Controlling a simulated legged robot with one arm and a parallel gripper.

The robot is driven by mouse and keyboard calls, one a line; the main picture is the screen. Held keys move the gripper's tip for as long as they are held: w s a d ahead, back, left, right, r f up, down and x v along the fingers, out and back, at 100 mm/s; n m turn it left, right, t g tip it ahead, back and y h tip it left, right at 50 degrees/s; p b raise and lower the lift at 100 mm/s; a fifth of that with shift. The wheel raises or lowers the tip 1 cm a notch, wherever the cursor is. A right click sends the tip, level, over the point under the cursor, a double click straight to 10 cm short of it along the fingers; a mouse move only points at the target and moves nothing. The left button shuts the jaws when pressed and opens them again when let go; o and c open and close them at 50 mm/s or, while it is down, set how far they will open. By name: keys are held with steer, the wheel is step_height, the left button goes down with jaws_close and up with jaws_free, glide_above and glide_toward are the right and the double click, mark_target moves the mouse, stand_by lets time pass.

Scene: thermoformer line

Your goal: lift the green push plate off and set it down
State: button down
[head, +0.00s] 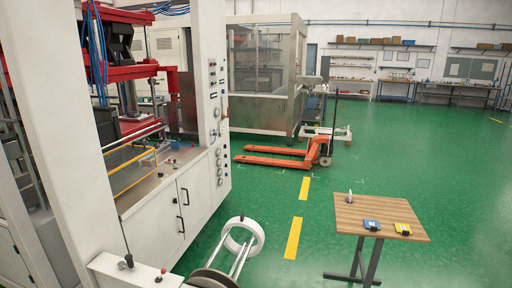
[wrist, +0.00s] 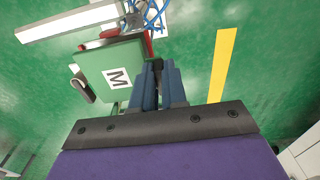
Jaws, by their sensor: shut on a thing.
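The green push plate (wrist: 98,62), a flat green block with a white label bearing a black M (wrist: 117,78), shows in the wrist view left of my fingers. My gripper (wrist: 158,70), with blue fingers, is shut at the plate's right edge. The fingers hide the exact contact. A dark grip with a pale bracket (wrist: 82,85) sits at the plate's left side. Neither the plate nor my gripper can be made out in the head view.
A pale bar (wrist: 70,20), blue cables and a red part lie beyond the plate. In the head view, a wooden-topped table (head: 375,213) holds a blue item (head: 371,225), a yellow item (head: 402,229) and a small grey object (head: 349,196). An orange pallet truck (head: 290,155) stands behind.

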steer(key=shift+r+p, duration=1.05)
steer(key=shift+r, duration=0.3)
